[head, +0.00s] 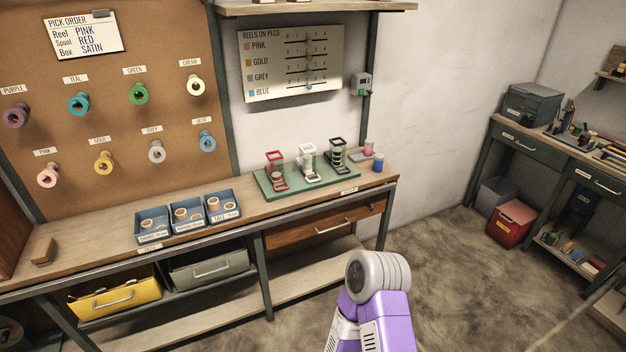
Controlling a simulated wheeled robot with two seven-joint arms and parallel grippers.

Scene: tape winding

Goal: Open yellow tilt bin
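The yellow tilt bin (92,304) sits under the left end of the long workbench. Its front face carries a pale bar handle (114,301). How far the bin is tilted out is hard to tell from this angle. A grey-green bin (215,258) with a similar handle sits just to its right. Neither of my grippers is in view. Only a purple and grey part of my arm shows at the bottom centre, well to the right of the yellow bin.
The workbench (110,228) holds blue trays (188,226) and a green board (318,187) with small frames on it. A wooden drawer (325,229) is under the bench. Open concrete floor (440,255) lies to the right. A red box (513,220) stands by the far bench.

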